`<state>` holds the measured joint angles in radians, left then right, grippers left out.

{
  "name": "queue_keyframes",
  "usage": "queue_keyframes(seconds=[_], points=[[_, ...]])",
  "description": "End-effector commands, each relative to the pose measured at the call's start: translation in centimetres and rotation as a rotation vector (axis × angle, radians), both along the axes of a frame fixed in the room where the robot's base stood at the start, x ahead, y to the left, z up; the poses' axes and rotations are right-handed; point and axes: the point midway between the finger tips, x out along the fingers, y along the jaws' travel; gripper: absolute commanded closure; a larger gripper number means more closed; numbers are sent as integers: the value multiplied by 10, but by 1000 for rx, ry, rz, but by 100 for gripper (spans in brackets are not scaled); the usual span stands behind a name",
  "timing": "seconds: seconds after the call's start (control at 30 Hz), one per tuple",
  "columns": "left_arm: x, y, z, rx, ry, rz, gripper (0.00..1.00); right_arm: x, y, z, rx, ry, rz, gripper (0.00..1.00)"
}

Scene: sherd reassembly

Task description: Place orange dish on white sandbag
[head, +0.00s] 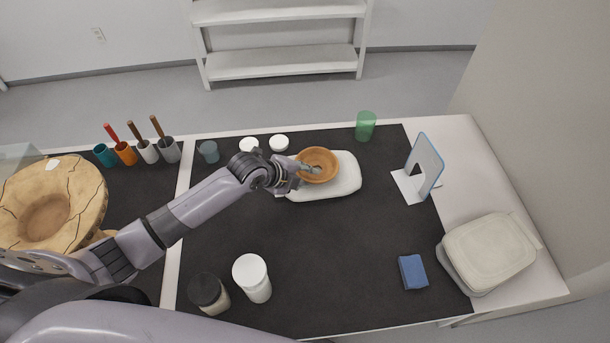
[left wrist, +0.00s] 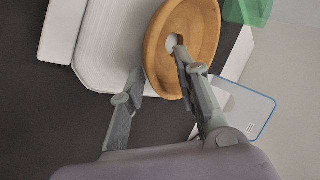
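The orange dish (head: 320,160) is a round, shallow orange-brown bowl. It rests on the white sandbag (head: 349,175), a pale flat rounded pad on the dark mat. My left gripper (head: 301,172) reaches in from the left at the dish's near left side. In the left wrist view, its fingers (left wrist: 157,60) stand apart, one inside the dish (left wrist: 205,35), the other outside its rim over the sandbag (left wrist: 105,45). A gap shows between the fingertips, wider than the rim. A pale spot shows in the dish's floor. My right gripper is not in view.
A green cup (head: 366,126) stands behind the dish, and a blue-edged stand (head: 425,165) is to its right. White lids (head: 279,142) lie at the back. Jars (head: 252,278) stand at the front, and a blue block (head: 412,271) lies front right. The mat's middle is clear.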

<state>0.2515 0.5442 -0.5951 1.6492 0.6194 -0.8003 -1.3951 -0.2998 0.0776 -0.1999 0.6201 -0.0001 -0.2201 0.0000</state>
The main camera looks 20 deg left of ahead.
Motion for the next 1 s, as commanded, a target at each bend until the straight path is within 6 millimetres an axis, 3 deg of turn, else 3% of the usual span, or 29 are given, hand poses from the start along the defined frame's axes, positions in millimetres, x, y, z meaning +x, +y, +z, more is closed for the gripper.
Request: queue_keyframes(seconds=[0.6, 1.0], points=[[-54, 35, 74, 2, 2, -2, 71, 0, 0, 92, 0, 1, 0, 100], [-68, 44, 86, 0, 0, 0, 71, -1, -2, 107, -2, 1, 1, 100]])
